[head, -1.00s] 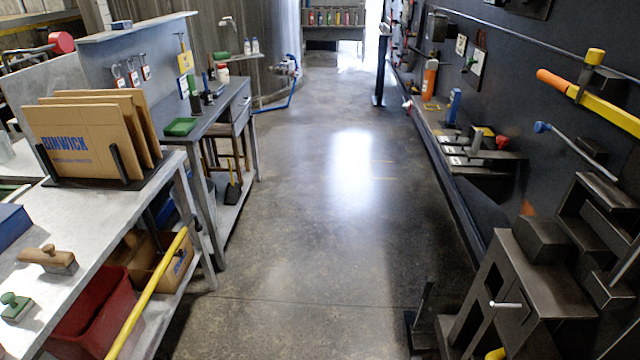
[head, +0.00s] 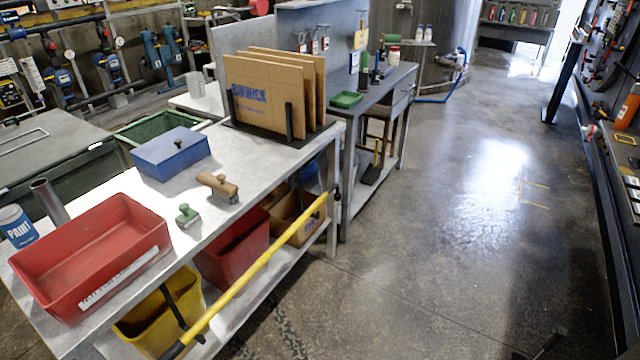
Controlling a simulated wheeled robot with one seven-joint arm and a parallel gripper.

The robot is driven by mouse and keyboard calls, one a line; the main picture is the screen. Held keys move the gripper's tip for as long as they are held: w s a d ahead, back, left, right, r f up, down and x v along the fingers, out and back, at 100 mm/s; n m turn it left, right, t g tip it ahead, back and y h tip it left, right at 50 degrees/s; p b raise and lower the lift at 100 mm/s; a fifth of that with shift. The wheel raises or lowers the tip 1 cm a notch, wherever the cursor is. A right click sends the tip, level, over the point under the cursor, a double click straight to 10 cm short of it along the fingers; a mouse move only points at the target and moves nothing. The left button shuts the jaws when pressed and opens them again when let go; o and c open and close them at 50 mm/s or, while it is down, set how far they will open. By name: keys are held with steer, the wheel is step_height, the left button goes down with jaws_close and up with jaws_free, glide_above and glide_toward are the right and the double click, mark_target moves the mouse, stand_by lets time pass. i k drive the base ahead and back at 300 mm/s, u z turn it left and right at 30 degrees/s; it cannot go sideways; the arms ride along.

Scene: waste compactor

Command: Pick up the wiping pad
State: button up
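My gripper is not in view. On the light grey workbench (head: 258,172) at left lies a small green block with a round knob handle (head: 188,215), which may be the wiping pad. Right behind it lies a wooden-handled brush or block (head: 218,187) with a grey underside. I cannot tell for sure which of the two is the pad. Both rest on the bench top, apart from each other and near its front edge.
A red tray (head: 92,290), a paint can (head: 17,228), a blue box (head: 170,153) and a cardboard rack (head: 268,100) stand on the bench. A yellow pole (head: 258,270) slants along its front, before lower-shelf bins. The floor (head: 430,250) to the right is clear.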

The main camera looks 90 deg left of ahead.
mark_target(189, 216)
steer(key=i, duration=0.15)
steer(key=u, duration=3.75)
steer(key=i, duration=1.95)
steer(key=u, duration=0.15)
